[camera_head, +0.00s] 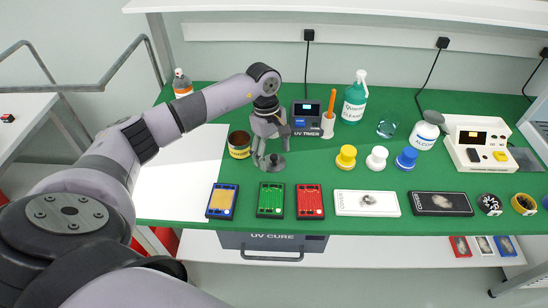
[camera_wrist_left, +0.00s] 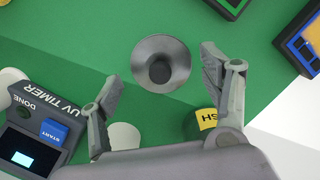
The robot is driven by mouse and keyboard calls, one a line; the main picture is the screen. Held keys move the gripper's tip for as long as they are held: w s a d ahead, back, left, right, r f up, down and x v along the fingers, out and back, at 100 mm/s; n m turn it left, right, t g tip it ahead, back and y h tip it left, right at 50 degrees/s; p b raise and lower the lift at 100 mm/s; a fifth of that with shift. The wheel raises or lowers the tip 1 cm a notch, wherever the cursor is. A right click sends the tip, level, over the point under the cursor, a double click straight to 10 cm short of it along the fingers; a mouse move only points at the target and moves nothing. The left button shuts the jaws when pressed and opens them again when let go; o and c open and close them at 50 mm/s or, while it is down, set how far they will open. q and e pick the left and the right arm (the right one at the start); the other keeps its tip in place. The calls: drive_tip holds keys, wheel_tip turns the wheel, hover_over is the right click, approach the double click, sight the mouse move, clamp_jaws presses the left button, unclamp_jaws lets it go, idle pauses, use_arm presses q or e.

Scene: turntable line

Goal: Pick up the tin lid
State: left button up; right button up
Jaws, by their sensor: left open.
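The tin lid, a round grey metal disc with a dark knob in its middle, lies on the green table in the head view (camera_head: 274,164). It also shows in the left wrist view (camera_wrist_left: 146,77), at the upper middle. My left gripper (camera_head: 270,148) is just above the lid, pointing down, and hides part of it. In the left wrist view my left gripper (camera_wrist_left: 162,78) is open and empty, its fingers spread on either side of the lid. I cannot tell whether they touch it. My right gripper is not in view.
An open yellow-banded tin (camera_head: 239,152) stands close left of my left gripper. The UV timer (camera_head: 306,117) is just behind to the right. Blue, green and red trays (camera_head: 271,199) lie in front. Yellow, white and blue knobbed pieces (camera_head: 376,158) stand to the right.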

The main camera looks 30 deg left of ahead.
use_arm(q)
drive_tip(key=shift+f, duration=0.45)
drive_tip(key=shift+s+d, duration=0.1)
drive_tip(key=shift+s, duration=0.05)
clamp_jaws()
idle(0.5)
drive_tip(key=shift+f, duration=0.1)
